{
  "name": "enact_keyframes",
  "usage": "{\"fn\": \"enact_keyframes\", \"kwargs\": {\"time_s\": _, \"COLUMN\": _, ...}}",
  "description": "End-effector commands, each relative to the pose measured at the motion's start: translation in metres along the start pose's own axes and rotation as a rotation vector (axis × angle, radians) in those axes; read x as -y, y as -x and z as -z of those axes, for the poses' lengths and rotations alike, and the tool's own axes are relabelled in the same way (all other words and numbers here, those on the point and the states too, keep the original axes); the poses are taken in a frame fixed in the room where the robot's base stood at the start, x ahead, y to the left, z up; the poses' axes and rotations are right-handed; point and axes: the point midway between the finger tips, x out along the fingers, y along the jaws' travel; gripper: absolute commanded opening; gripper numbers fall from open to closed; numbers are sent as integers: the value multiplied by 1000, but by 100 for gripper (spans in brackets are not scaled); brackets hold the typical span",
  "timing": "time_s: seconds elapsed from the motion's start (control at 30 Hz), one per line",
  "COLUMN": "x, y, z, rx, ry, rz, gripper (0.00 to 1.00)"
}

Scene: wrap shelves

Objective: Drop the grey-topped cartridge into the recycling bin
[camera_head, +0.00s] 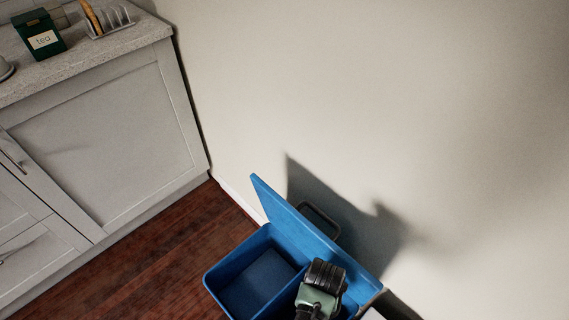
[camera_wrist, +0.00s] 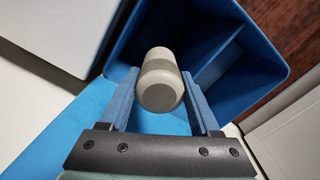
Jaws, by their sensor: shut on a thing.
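The cartridge (camera_wrist: 160,80) is a pale cylinder with a grey end, seen in the wrist view. My gripper (camera_wrist: 160,92) is shut on it, one blue-grey finger on each side. The blue recycling bin (camera_wrist: 277,62) lies behind the cartridge in the wrist view, with a divider (camera_wrist: 217,62) inside. The cartridge appears in front of the compartment left of the divider; its height above the bin is unclear. In the head view the bin (camera_head: 218,276) stands on the floor with its lid (camera_head: 305,232) open. My arm's end covers its right part there, hiding the fingers and cartridge.
The wall (camera_head: 400,110) is close behind the bin. A grey cabinet (camera_head: 110,150) stands at the left, with a green tea tin (camera_head: 40,38) and a toast rack (camera_head: 106,20) on its counter. Wooden floor (camera_head: 165,260) is clear between cabinet and bin.

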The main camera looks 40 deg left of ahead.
Motion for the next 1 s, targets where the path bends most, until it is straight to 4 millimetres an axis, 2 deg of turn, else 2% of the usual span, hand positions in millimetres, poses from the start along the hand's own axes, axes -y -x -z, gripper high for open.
{"fn": "enact_keyframes", "kwargs": {"time_s": 0.6, "x": 0, "y": -57, "z": 0, "rx": -1, "ry": 1, "rz": 0, "gripper": 1}}
{"fn": "enact_keyframes", "kwargs": {"time_s": 0.93, "x": 0, "y": -58, "z": 0, "rx": 0, "ry": 0, "rz": 0, "gripper": 1}}
{"fn": "enact_keyframes", "kwargs": {"time_s": 0.97, "x": 0, "y": -58, "z": 0, "rx": 0, "ry": 0, "rz": 0, "gripper": 65}}
{"fn": "enact_keyframes", "kwargs": {"time_s": 1.0, "x": 0, "y": -58, "z": 0, "rx": 0, "ry": 0, "rz": 0, "gripper": 72}}
